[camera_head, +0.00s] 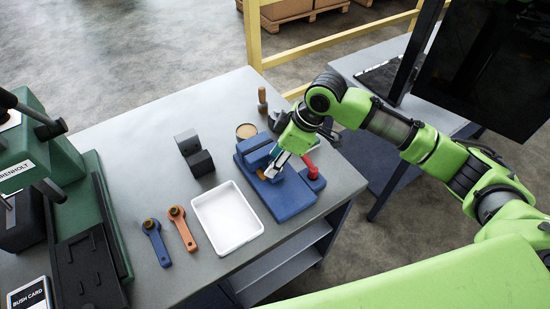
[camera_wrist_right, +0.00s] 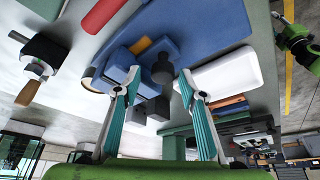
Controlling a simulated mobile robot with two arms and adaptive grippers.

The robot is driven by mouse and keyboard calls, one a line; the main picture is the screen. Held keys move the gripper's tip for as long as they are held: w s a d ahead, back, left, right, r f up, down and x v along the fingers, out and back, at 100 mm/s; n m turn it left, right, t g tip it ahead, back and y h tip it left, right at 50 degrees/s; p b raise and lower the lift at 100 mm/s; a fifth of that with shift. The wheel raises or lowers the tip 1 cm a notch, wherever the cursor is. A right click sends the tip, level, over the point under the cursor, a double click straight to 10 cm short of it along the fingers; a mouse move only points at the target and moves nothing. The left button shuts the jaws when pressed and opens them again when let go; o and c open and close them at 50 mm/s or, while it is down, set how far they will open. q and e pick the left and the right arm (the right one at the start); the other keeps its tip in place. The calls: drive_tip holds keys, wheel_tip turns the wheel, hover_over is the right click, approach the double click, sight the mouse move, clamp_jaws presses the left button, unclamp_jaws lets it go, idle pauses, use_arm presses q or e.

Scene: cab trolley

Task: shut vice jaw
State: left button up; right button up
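The blue vice (camera_head: 285,197) stands near the right edge of the grey table, with a raised blue jaw block (camera_head: 258,150) at its back left. A red handle (camera_head: 309,167) stands up at its right side. My right gripper (camera_head: 272,170) is over the vice, close to the jaws, and partly hides them. In the right wrist view my right gripper (camera_wrist_right: 159,75) has its two fingers apart, with a dark round part (camera_wrist_right: 161,68) and the blue vice body (camera_wrist_right: 185,25) seen beyond them. I cannot tell whether the fingers touch the vice. My left gripper is not seen.
A white tray (camera_head: 228,218) is left of the vice. Blue (camera_head: 157,243) and orange (camera_head: 183,229) wrenches, dark blocks (camera_head: 196,157), a round tin (camera_head: 246,131) and a wooden-handled tool (camera_head: 262,101) lie around. A green machine (camera_head: 85,210) fills the left. A monitor (camera_head: 485,60) hangs upper right.

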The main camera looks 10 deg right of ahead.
drive_tip(key=v, duration=1.2)
drive_tip(key=shift+w, duration=0.15)
drive_tip(key=shift+a, duration=0.1)
